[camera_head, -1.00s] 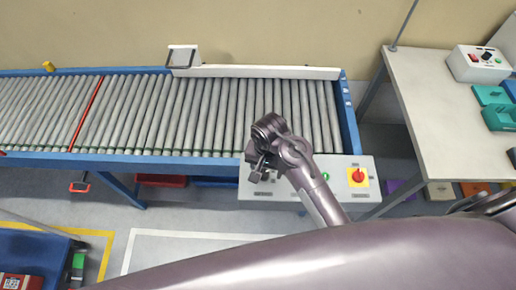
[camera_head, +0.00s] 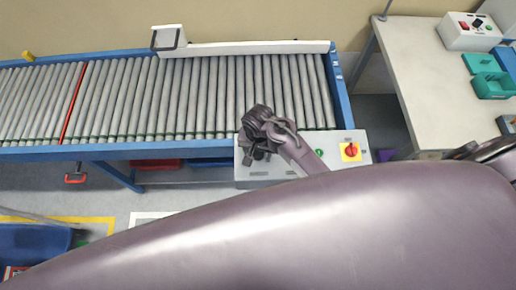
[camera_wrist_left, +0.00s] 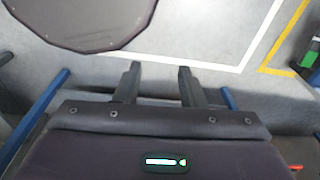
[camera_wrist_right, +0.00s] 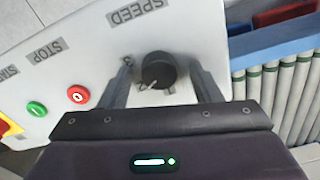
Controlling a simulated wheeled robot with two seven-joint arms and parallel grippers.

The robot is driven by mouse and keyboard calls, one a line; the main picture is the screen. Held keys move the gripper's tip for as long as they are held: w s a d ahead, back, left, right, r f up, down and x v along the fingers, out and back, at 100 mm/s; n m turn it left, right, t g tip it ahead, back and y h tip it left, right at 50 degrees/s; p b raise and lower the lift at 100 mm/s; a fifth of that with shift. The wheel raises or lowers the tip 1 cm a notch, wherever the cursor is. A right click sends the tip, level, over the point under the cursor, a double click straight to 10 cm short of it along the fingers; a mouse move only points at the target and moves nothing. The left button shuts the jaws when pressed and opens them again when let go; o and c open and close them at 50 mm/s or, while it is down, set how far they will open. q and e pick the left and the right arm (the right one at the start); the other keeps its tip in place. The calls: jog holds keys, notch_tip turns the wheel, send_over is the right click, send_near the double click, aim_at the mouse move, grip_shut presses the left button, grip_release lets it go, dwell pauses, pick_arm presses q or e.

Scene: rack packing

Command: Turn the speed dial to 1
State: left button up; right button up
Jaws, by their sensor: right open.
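The speed dial (camera_wrist_right: 158,70) is a round black knob on the light grey control panel (camera_wrist_right: 190,25), under an upside-down SPEED label. Its white pointer line points to the lower left in the right wrist view, and a 3 shows left of it. Other numerals are partly hidden or too small to read surely. My right gripper (camera_wrist_right: 160,66) is open, with one finger on each side of the dial; contact cannot be told. In the head view my right gripper (camera_head: 252,152) covers the dial at the panel's left end. My left gripper (camera_wrist_left: 160,68) is open and empty above the floor.
Beside the dial are a red stop button (camera_wrist_right: 78,95) and a green start button (camera_wrist_right: 37,109). A red switch on yellow (camera_head: 351,150) is at the panel's right. The roller conveyor (camera_head: 200,95) lies behind. A worktable (camera_head: 415,75) stands right.

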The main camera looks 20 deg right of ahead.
jog(key=c, duration=1)
pick_arm(q)
jog(key=shift+s, duration=0.9)
jog(key=shift+w, duration=0.1)
pick_arm(e)
jog(key=shift+n, duration=1.3)
jog(key=n, duration=0.2)
jog(key=shift+n, duration=0.4)
pick_arm(q)
jog(key=shift+w, duration=0.15)
pick_arm(e)
jog(key=n, duration=0.6)
jog(key=shift+r, duration=0.1)
jog(key=shift+n, duration=0.4)
pick_arm(q)
jog(key=shift+a, duration=0.1)
pick_arm(e)
jog(key=o, duration=1)
